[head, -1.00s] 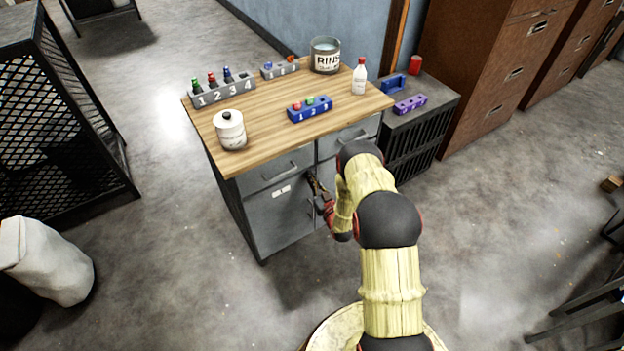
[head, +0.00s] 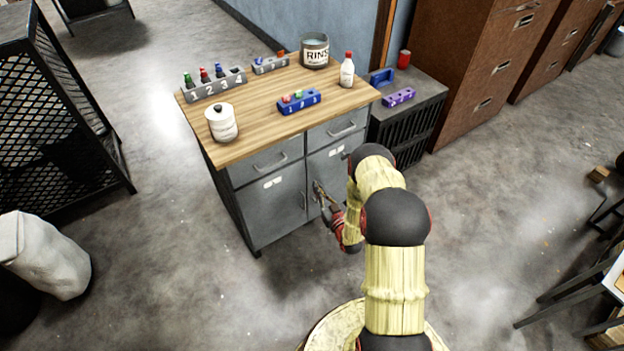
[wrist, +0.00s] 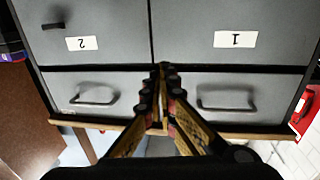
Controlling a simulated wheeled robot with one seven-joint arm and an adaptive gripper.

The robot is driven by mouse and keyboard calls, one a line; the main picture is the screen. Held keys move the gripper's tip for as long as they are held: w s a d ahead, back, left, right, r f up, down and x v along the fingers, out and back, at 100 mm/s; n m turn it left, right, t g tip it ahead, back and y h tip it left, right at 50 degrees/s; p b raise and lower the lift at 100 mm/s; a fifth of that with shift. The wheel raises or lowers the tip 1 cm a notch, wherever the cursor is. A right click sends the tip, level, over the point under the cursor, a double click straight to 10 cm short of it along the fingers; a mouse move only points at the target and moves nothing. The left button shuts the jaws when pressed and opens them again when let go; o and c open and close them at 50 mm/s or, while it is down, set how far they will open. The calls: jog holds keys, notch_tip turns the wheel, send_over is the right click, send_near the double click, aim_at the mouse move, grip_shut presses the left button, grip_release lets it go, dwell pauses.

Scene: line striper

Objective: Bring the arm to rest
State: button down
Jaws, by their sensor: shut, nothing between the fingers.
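My gripper (head: 318,190) is in front of the grey cabinet (head: 262,232), close to its right-hand door. In the wrist view my gripper (wrist: 162,68) is shut with its fingertips together and nothing between them. Behind it, the cabinet shows upside down, with doors labelled 1 (wrist: 235,40) and 2 (wrist: 82,43) and two drawer handles. The doors and drawers look closed. Whether the fingertips touch the cabinet, I cannot tell. My arm is bent and reaches forward from the bottom of the head view.
The wooden top holds a numbered grey rack (head: 214,87), a blue rack (head: 298,101), a RINSE can (head: 314,52), a white jar (head: 221,124) and a red-capped bottle (head: 347,72). A dark crate (head: 410,128) stands right of the cabinet. A mesh cage (head: 60,130) is left.

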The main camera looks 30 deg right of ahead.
jog(key=s+f+m+g, duration=0.1)
jog(key=s+f+g, duration=1.1)
jog(key=s+f, duration=0.25)
jog(key=s+a+r, duration=0.6)
jog(key=a+r, duration=0.1)
jog(key=r, duration=1.3)
jog(key=s+a+r+n, duration=0.1)
jog(key=s+a+r, duration=0.6)
jog(key=r, duration=1.4)
jog(key=s+a+r+y, duration=0.1)
jog(key=s+a+r, duration=0.6)
jog(key=r, duration=1.4)
jog(key=shift+a+n, duration=0.15)
jog(key=shift+n, duration=0.25)
